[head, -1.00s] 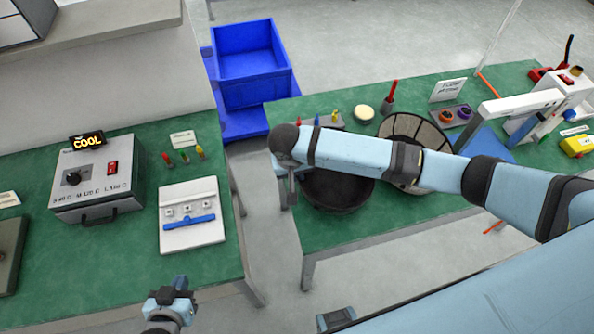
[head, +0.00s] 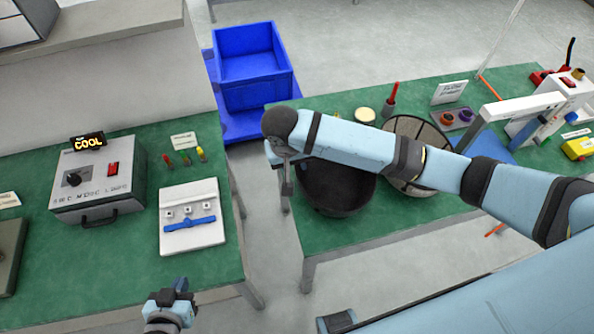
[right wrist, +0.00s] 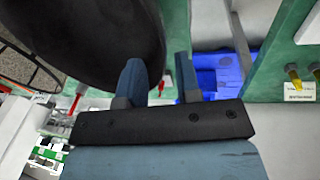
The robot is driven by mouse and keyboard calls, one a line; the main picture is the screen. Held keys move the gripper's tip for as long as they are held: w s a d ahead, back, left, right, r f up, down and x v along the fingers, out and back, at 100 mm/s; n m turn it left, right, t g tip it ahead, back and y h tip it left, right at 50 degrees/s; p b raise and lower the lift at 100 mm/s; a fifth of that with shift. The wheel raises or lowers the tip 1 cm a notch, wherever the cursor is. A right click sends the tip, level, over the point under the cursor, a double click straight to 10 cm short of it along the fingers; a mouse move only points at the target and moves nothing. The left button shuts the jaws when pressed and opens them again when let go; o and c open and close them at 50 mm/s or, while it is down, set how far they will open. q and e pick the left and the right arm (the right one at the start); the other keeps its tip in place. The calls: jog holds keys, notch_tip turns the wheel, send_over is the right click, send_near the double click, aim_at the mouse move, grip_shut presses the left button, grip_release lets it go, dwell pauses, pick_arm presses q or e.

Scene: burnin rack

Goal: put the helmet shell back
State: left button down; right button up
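The helmet shell appears to be the dark round bowl (head: 338,190) at the left of the right-hand green table. Its dark curved side fills the upper left of the right wrist view (right wrist: 85,40). My right gripper (head: 286,182) is at the shell's left rim. In the right wrist view its two fingers (right wrist: 159,72) stand apart with background showing between them. The left finger overlaps the shell's edge; I cannot tell if they touch. My left gripper (head: 172,295) is low in front of the left table, with no object visible in it; its finger gap is unclear.
A round dark-rimmed frame (head: 437,137) lies right of the shell, partly behind my right arm. A blue bin (head: 250,65) stands behind the gap between tables. The left table holds a control box (head: 97,180) and a white plate with a blue bar (head: 192,232).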

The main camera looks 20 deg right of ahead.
jog(key=r, duration=0.3)
jog(key=a+r, duration=0.1)
jog(key=r, duration=0.1)
jog(key=shift+s+r, duration=0.2)
dwell(0.3)
